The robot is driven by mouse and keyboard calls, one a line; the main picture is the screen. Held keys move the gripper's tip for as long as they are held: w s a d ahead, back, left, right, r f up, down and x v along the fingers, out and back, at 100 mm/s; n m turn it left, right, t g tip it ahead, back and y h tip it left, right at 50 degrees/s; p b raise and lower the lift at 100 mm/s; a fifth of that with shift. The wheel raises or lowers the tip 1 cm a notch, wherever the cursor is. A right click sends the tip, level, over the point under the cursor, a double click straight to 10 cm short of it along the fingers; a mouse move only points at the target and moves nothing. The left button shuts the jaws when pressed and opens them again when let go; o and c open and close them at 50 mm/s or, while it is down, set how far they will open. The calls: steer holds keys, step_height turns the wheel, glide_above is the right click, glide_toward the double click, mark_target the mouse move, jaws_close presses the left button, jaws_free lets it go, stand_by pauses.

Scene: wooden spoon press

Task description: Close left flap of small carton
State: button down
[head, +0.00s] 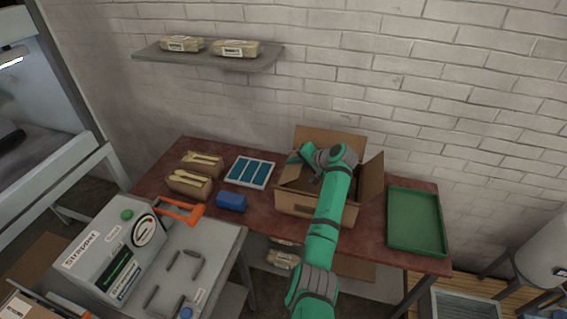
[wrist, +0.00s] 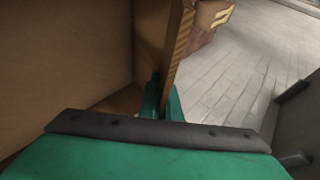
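The small carton (head: 293,203) stands open on the red table. Its back flap (head: 330,138) is up and its right flap (head: 372,179) stands up and leans outward. My teal arm crosses in front of the carton, and my gripper (head: 297,157) is at its left side. In the wrist view, my gripper (wrist: 163,100) has its fingertips close together on either side of an upright cardboard edge, which appears to be the left flap (wrist: 178,50). The fingers look shut on it.
Left of the carton are a tray with blue strips (head: 250,172), a blue block (head: 231,202) and boxes of wooden spoons (head: 190,186). A green tray (head: 415,221) lies to the right. A strapper machine (head: 112,258) stands front left. A wall shelf (head: 205,58) holds two packs.

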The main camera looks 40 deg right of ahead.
steer(key=shift+s, duration=0.15)
stand_by(0.3)
steer(key=c, duration=2)
jaws_free()
steer(key=v, duration=1)
steer(key=shift+s, duration=0.4)
steer(key=shift+d+r, duration=0.1)
steer(key=shift+d, duration=0.05)
